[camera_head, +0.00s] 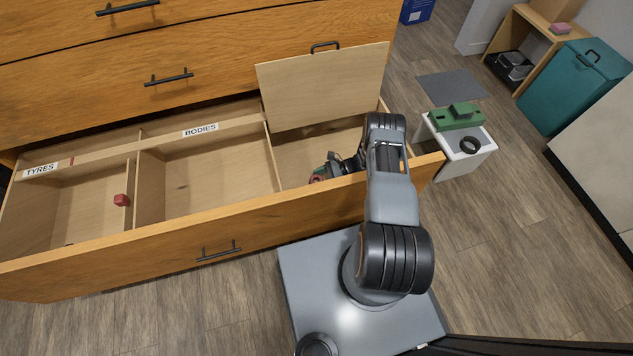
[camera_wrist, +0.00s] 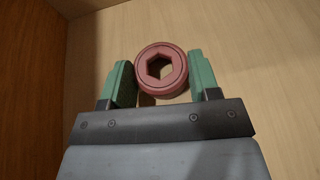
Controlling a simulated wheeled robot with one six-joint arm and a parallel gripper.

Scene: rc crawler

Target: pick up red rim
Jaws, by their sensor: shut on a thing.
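The red rim (camera_wrist: 161,70) is a round ring with a hexagonal hole. In the wrist view it sits between the two green fingers of my gripper (camera_wrist: 162,82), which is shut on it. The pale wood of the drawer floor shows behind it. In the head view my gripper (camera_head: 319,174) is low in the right compartment of the open drawer (camera_head: 213,227), near its front wall. Only a small reddish patch shows at the fingers there, and my arm hides part of that compartment.
A hinged wooden lid (camera_head: 325,88) stands raised over the right compartment. A small red block (camera_head: 121,200) lies in the left compartment under the TYRES label (camera_head: 41,170).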

